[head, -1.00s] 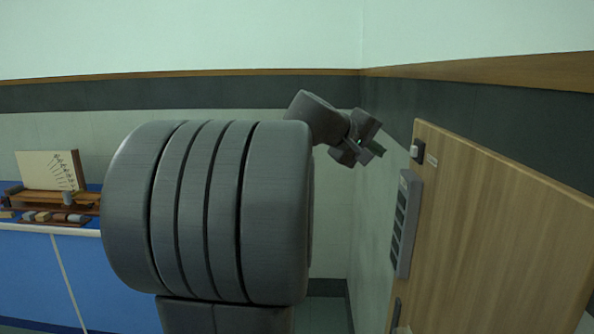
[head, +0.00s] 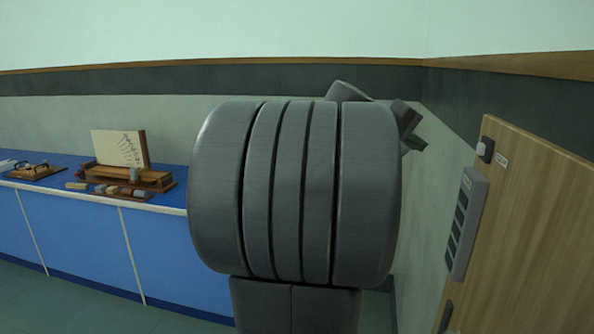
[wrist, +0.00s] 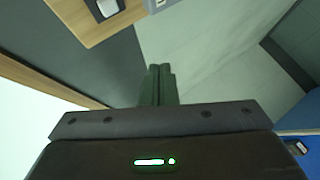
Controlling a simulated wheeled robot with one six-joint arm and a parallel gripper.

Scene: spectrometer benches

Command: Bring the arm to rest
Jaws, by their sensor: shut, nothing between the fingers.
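My gripper (head: 416,143) shows only in part in the head view, at the upper right behind the large ribbed grey part of my arm. In the wrist view its two dark fingers (wrist: 160,84) lie side by side, closed, with nothing between them. The fingers point into free air toward the pale wall.
A wooden panel (head: 535,230) with a grey switch box (head: 466,222) stands close at the right. A blue bench (head: 80,235) runs along the left, bearing a wooden stand with a white chart card (head: 119,148) and small blocks. Floor (head: 60,305) is clear at lower left.

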